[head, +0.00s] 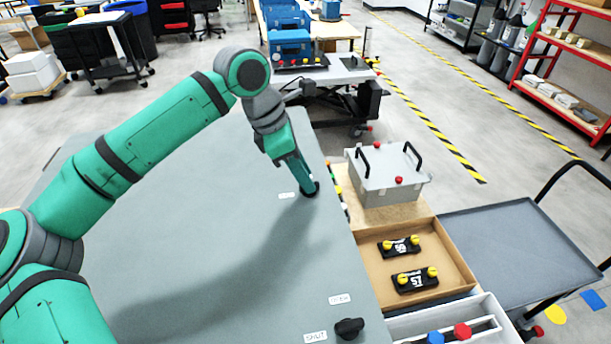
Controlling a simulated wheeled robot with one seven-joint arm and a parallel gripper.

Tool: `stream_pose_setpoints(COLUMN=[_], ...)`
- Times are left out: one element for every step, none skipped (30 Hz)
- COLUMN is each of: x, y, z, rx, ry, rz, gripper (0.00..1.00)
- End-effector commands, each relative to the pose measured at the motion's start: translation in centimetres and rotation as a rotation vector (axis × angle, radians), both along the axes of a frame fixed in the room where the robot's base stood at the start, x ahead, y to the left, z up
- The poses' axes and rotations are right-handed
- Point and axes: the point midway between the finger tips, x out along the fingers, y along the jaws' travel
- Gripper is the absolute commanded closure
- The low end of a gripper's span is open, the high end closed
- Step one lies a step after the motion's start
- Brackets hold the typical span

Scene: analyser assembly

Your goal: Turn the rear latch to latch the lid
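The large grey lid (230,255) fills the lower middle of the head view. The rear latch (310,190), a small dark knob, sits near its far right edge. My gripper (303,184) points down at the rear latch, and its tip overlaps the knob. The knob is partly hidden, so I cannot tell which way it points or whether the fingers grip it. A white label (287,196) lies just left of it, too small to read. The front latch (348,328) is a black knob near the lid's near right edge, between an OPEN label (340,299) and a SHUT label (316,337).
Right of the lid are a grey box with black handles (388,180), a wooden tray (447,238) holding two black parts with yellow knobs, and a white bin (490,308) with blue and red knobs. A grey cart (520,245) stands further right.

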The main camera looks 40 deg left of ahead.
Motion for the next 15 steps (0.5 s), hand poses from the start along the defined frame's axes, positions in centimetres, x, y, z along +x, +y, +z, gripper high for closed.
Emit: stream_pose_setpoints(x=[-0.2, -0.4, -0.6, -0.7, -0.9, -1.2, -1.3, -1.4, -1.6, -1.8, -1.9, -2.0, -2.1, -2.2, -2.3], y=[0.3, 0.4, 0.7, 0.8, 1.0, 1.1, 1.3, 1.5, 1.6, 1.7, 1.8, 2.0, 2.1, 2.2, 2.2], z=[0.8, 1.4, 2.1, 2.6, 3.2, 3.9, 4.4, 4.9, 5.5, 6.0, 6.4, 6.9, 7.2, 7.5, 7.8], rx=[0.003, 0.003, 0.003, 0.002, 0.003, 0.003, 0.003, 0.003, 0.003, 0.002, 0.002, 0.002, 0.002, 0.002, 0.001], ry=[0.0, 0.0, -0.001, -0.002, -0.001, -0.001, -0.001, -0.003, -0.001, -0.001, -0.001, -0.002, -0.002, -0.002, -0.001], rz=[0.002, 0.002, 0.003, 0.003, 0.002, 0.001, 0.002, 0.003, 0.003, 0.002, 0.002, 0.002, 0.003, 0.003, 0.002], gripper=[0.7, 0.7, 0.7, 0.7, 0.7, 0.7, 0.7, 0.7, 0.7, 0.7, 0.7, 0.7, 0.7, 0.7, 0.7])
